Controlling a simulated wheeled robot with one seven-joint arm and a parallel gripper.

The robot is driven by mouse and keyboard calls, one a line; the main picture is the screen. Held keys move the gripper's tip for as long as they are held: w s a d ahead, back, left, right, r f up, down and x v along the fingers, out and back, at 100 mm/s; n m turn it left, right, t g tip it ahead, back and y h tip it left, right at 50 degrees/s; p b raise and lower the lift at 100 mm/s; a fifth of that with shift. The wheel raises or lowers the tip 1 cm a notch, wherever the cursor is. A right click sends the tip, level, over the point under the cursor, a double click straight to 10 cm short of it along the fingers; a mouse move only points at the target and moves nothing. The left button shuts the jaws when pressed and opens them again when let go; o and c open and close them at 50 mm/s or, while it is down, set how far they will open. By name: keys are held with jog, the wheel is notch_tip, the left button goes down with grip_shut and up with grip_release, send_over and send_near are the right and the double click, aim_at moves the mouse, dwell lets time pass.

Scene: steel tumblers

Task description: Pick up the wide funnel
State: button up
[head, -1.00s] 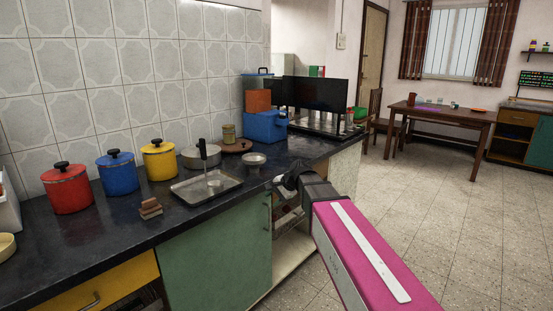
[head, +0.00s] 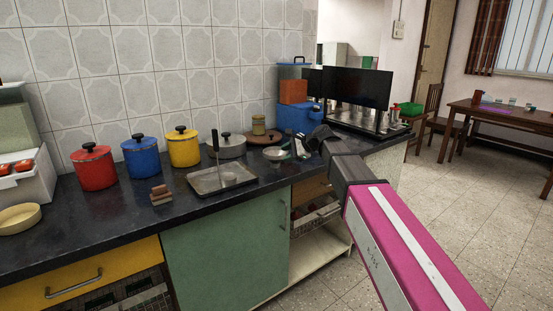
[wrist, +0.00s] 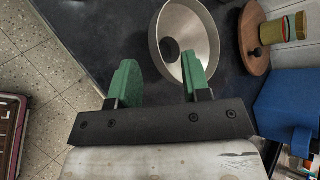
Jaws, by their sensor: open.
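The wide funnel (wrist: 206,35) is a steel, bowl-like cone with a dark hole, on the dark counter in the wrist view. In the head view the funnel (head: 275,154) shows beside my gripper, partly covered by it. My gripper (wrist: 158,70) is open with two green fingers and nothing between them that I can see held. In the wrist view the right finger overlaps the funnel's near rim and the left finger is off to its left. I cannot tell the height between fingers and rim. In the head view my gripper (head: 298,148) is over the counter.
A steel tray (head: 206,184) with an upright dark-handled tool lies left of the funnel. A lidded steel pot (head: 232,148) stands behind. A round wooden board (wrist: 252,45) with a jar and a blue box (wrist: 285,105) are close on the right. The counter's front edge is near.

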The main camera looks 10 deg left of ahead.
aim_at(279, 157)
jog(key=x, duration=0.6)
jog(key=shift+a+f, duration=0.1)
jog(key=shift+a, duration=0.1)
jog(key=shift+c, duration=0.2)
grip_shut()
